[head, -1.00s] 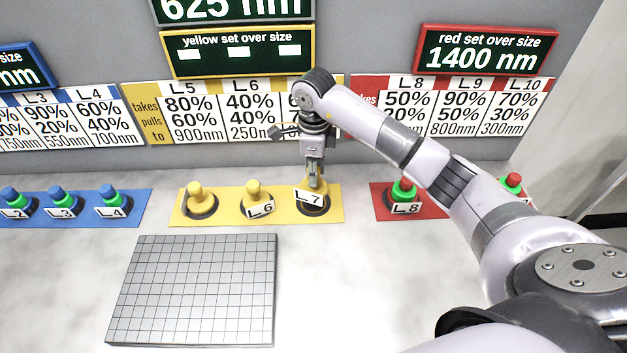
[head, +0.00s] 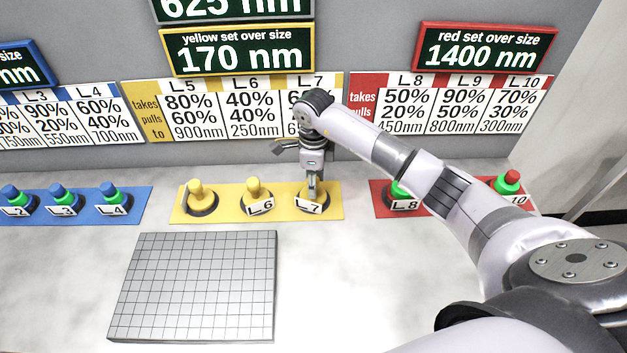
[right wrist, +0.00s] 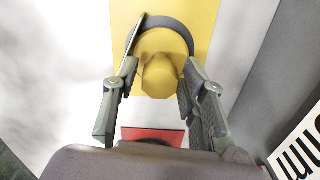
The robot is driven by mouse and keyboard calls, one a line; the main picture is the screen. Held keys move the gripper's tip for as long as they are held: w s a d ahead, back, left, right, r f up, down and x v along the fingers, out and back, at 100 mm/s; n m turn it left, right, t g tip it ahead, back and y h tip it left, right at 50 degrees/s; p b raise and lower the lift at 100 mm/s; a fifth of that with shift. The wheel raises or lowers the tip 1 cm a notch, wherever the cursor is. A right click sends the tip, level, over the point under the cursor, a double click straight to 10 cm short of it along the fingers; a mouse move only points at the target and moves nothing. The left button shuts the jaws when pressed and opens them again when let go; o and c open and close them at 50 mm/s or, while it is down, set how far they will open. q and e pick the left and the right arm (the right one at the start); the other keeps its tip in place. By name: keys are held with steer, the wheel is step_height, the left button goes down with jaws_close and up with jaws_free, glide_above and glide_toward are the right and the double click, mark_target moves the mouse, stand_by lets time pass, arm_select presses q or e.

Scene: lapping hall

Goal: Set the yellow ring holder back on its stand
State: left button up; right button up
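The yellow ring holder marked L7 (head: 308,207) sits upright on its dark round stand, at the right end of the yellow strip (head: 336,205). In the right wrist view its yellow knob (right wrist: 162,78) stands between my fingers, over a wide yellow base inside the dark ring of the stand (right wrist: 184,32). My right gripper (head: 313,194) is low over the holder. In the right wrist view its fingers (right wrist: 158,82) are apart, with a gap at the left of the knob; contact on the right is unclear. My left gripper is not in view.
Yellow holders L5 (head: 201,194) and L6 (head: 254,190) stand to the left. Blue-and-green holders are on a blue strip (head: 140,203), red-and-green ones on a red strip (head: 380,207). A gridded plate (head: 195,285) lies in front. The yellow display (head: 240,51) reads 170 nm.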

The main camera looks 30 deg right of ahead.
steer(key=shift+o, duration=0.3)
steer(key=shift+r, duration=0.5)
step_height(320, 180, up, 11)
steer(key=b, duration=0.2)
steer(key=shift+r+b, duration=0.15)
steer(key=shift+b, duration=0.15)
